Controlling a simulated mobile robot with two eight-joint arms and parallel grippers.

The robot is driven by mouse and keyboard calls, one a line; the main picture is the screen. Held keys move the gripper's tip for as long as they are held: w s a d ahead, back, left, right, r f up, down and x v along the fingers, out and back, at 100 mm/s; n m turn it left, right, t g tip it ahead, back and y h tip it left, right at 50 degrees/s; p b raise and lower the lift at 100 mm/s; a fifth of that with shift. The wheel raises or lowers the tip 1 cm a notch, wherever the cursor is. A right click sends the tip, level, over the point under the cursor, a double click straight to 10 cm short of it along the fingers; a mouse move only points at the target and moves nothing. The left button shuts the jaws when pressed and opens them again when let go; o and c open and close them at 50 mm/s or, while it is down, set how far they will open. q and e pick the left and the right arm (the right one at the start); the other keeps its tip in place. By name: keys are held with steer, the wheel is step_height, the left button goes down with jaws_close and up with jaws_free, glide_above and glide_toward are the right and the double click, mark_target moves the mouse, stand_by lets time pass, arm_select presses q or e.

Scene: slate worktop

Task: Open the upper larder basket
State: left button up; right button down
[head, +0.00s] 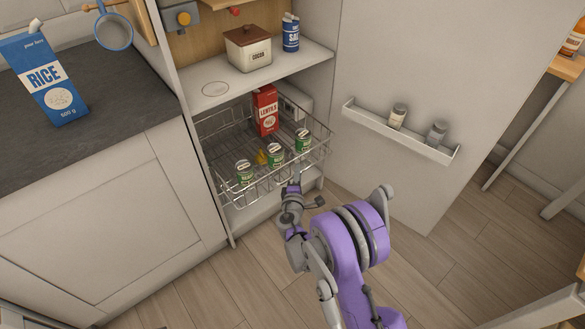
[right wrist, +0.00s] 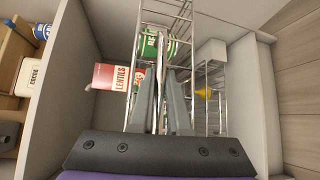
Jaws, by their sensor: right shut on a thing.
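The upper larder basket (head: 316,156) is a wire basket in the open tall cabinet, below a white shelf. Its front appears to stand a little forward of the cabinet's front edge. It holds a red lentils box (head: 265,112), several green cans (head: 275,154) and a small yellow thing (head: 261,158). My right gripper (head: 291,188) is at the basket's front, shut on its wire front. In the right wrist view the fingers (right wrist: 162,75) close around upright wires, with a green can and the lentils box (right wrist: 117,77) just behind. My left gripper is not in view.
The larder door (head: 400,60) stands open at the right, its rack (head: 430,148) holding two jars. The shelf (head: 213,72) above carries a cocoa tin (head: 248,48) and a blue salt container (head: 291,33). The worktop (head: 120,110) with a rice box is left. Floor in front is clear.

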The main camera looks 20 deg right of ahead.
steer(key=shift+s+d, duration=0.3)
steer(key=shift+s, duration=0.5)
steer(key=shift+s+d, duration=0.25)
steer(key=shift+s, duration=0.5)
steer(key=shift+s+d, duration=0.3)
steer(key=shift+s, duration=0.5)
steer(key=c, duration=0.9)
jaws_free()
steer(key=p+v, duration=0.1)
steer(key=v, duration=1)
steer(key=shift+d, duration=0.1)
